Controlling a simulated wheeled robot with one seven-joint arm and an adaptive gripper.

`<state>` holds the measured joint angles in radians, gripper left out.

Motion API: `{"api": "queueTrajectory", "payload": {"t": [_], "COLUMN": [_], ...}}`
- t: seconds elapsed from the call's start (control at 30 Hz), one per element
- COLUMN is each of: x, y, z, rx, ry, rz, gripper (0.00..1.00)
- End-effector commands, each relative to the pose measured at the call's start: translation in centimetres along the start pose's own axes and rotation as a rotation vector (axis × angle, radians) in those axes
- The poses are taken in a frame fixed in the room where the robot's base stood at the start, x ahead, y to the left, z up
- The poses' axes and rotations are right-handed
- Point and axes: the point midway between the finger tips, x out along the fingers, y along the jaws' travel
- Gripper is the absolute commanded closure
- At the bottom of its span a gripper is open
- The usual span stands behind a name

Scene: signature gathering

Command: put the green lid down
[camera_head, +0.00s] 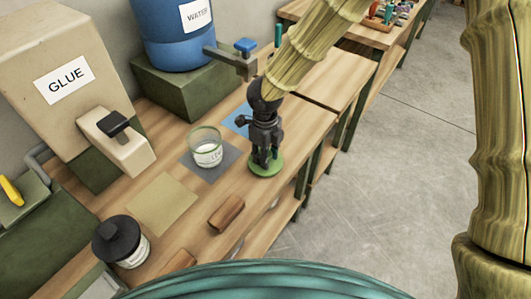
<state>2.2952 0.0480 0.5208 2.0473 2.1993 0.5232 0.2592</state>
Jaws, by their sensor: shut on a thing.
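The green lid (262,170) is a flat round disc near the front right edge of the wooden workbench (308,128). My gripper (267,158) points down over it and is shut on its top. The lid is close to the bench surface; I cannot tell whether it touches. My fingers hide its middle. A clear glass jar (206,150) with a green rim and a white label stands open just left of my gripper, on a grey mat (197,173).
A blue mat (234,122) lies behind the gripper, a tan mat (160,203) left of it. A wooden block (227,212), a black-lidded jar (117,240), a GLUE dispenser (80,85) and a blue WATER barrel (170,38) surround the area. The bench edge is close on the right.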

Motion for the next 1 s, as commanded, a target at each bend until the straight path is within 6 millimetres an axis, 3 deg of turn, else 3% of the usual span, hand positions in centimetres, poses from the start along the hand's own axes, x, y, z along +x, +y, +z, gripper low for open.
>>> {"api": "queueTrajectory", "payload": {"t": [0.3, 0.33, 0.43, 0.47, 0.77, 1.0], "x": [0.3, 0.3, 0.3, 0.3, 0.2, -1.3], "y": [0.0, 0.0, 0.0, 0.0, 0.0, 0.0], "z": [0.0, 0.0, 0.0, 0.0, 0.0, 0.0], "rx": [0.000, 0.000, 0.000, 0.000, 0.000, 0.002], "ry": [0.000, 0.000, 0.000, 0.000, 0.000, -0.002], "rz": [0.001, 0.001, 0.001, 0.001, 0.000, 0.001], "gripper": [0.86, 0.68, 0.50, 0.49, 0.49, 0.49]}}
